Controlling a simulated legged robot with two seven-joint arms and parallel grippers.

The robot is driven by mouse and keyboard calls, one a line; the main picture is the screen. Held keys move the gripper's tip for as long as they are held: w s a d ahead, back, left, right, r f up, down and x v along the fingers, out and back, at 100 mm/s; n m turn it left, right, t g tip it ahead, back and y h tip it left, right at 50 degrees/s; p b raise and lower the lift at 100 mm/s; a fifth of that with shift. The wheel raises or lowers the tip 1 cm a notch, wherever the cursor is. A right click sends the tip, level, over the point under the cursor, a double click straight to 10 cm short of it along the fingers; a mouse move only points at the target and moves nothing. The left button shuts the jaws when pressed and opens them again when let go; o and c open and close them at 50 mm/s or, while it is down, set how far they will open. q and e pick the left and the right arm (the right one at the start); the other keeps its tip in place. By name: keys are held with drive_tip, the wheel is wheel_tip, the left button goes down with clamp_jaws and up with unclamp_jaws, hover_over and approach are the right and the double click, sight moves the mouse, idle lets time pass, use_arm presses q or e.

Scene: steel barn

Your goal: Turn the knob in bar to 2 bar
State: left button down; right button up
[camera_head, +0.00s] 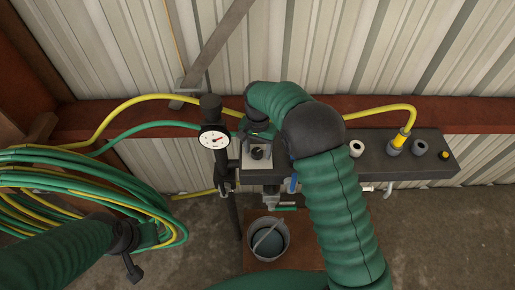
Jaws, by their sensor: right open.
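A round white pressure gauge (214,137) with a red needle faces me, mounted on a dark vertical fitting. The scale is too small to read. Just right of it, a small black knob (257,153) sits on a pale plate. My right arm comes up from the lower right and bends left over the dark bar. My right gripper (256,136) is open just above the knob, partly hidden by its own wrist; I cannot tell whether it touches. My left gripper (130,250) is at the lower left, away from the gauge; its jaws are unclear.
Coiled green and yellow hoses (85,195) hang at the left. A dark manifold bar (435,152) with several ports and a yellow hose connector (398,141) extends right. A metal bucket (268,239) stands below on a brown board (309,256). A corrugated wall is behind.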

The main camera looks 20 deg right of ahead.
drive_tip(key=shift+w+f, duration=0.1)
drive_tip(key=shift+w, duration=0.05)
drive_tip(key=shift+c, duration=0.4)
drive_tip(key=shift+a, duration=0.15)
drive_tip(key=c, duration=0.7)
clamp_jaws()
